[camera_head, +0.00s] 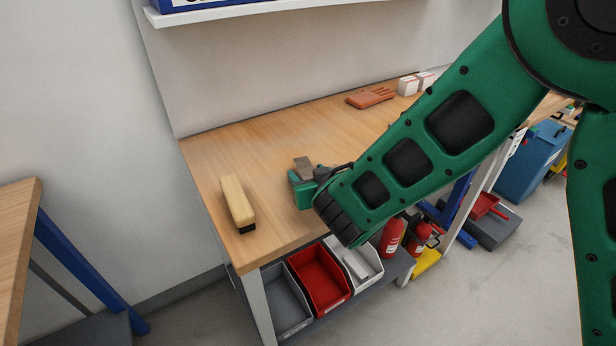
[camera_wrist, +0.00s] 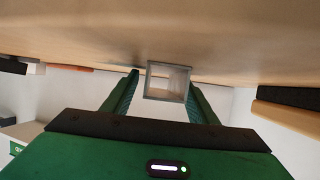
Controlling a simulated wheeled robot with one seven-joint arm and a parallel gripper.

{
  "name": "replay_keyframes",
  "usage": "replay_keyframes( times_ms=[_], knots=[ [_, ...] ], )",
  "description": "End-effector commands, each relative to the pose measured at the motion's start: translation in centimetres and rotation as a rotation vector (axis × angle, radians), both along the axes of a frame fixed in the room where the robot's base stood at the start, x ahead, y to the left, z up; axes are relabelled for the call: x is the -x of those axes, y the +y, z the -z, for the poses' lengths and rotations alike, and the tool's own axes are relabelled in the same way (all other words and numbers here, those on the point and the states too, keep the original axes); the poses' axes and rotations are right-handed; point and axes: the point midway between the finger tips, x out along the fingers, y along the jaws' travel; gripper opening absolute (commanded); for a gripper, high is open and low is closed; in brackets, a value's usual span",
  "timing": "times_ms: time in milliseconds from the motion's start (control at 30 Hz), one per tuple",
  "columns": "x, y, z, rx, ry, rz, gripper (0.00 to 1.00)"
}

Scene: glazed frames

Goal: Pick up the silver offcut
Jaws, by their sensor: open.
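The silver offcut (camera_head: 303,166) is a short piece of square hollow tube on the wooden workbench (camera_head: 275,133). In the head view it shows just beyond my gripper (camera_head: 303,187), which partly hides it. In the wrist view, where the bench top lies uppermost, the open square end of the offcut (camera_wrist: 149,82) faces the camera. My gripper (camera_wrist: 165,84) is open there, with one green finger on each side of the offcut. The right finger looks close to it, and I cannot tell whether it touches.
A wooden brush (camera_head: 235,199) with dark bristles lies left of my gripper; it also shows in the wrist view (camera_wrist: 290,115). A brown glove (camera_head: 370,97) and white boxes (camera_head: 408,86) are at the back. The bench between is clear. Bins (camera_head: 320,278) stand below the front edge.

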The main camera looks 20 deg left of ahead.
Motion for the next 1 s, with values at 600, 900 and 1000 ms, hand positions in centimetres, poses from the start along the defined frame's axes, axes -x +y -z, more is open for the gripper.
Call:
replay_keyframes(
  times_ms=[600, 900, 1000],
  knots=[
    [0.0, 0.0, -0.1, -0.001, -0.001, 0.0, 0.06],
    [-0.1, -0.1, -2.0, -0.003, -0.003, 0.001, 0.06],
    [0.0, -0.1, -3.4, -0.004, -0.002, 0.002, 0.06]
  ],
)
